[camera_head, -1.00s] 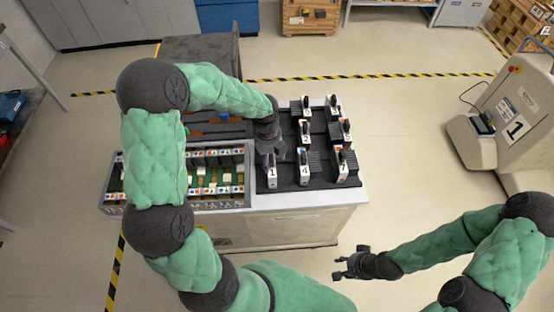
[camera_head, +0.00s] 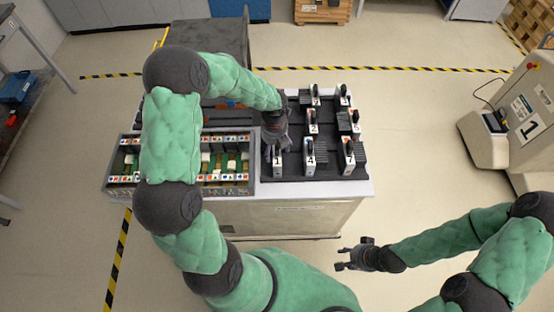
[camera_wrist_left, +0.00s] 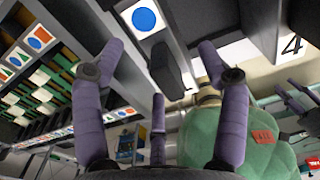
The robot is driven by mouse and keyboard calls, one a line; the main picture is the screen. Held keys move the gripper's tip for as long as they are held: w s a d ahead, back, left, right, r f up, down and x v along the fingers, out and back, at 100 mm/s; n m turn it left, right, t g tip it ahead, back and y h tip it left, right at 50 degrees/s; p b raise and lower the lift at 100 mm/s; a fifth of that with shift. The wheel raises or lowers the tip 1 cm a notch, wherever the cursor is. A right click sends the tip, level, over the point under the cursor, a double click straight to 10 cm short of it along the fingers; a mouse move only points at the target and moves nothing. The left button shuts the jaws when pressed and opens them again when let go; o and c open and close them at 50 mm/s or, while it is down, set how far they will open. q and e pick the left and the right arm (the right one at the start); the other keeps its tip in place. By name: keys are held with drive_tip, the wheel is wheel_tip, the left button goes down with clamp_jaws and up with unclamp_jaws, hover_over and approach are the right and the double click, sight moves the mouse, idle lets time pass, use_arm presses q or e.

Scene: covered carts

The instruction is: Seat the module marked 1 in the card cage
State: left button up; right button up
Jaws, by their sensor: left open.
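The module marked 1 (camera_head: 278,162) stands upright at the front left of the black rack (camera_head: 325,187), left of the module marked 4 (camera_head: 308,158). My left gripper (camera_head: 275,150) is at module 1, partly covering it. In the left wrist view its fingers (camera_wrist_left: 165,75) are spread, with a module's white face with a blue dot (camera_wrist_left: 145,18) and black handle (camera_wrist_left: 166,70) between and beyond them. I cannot tell whether they touch. The card cage (camera_head: 187,191) is left of the rack, with cards inside. My right gripper (camera_head: 350,258) is open and empty, in front of the cart.
Several other numbered modules, such as 7 (camera_head: 348,158) and 2 (camera_head: 312,125), stand close by in the rack. A dark cart (camera_head: 215,45) is behind. A beige machine (camera_head: 490,140) stands at the right. The floor between is clear.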

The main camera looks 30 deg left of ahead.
use_arm(q)
wheel_tip(320, 180, down, 3)
drive_tip(key=shift+w+f+b, duration=0.1)
drive_tip(key=shift+b, duration=0.2)
clamp_jaws()
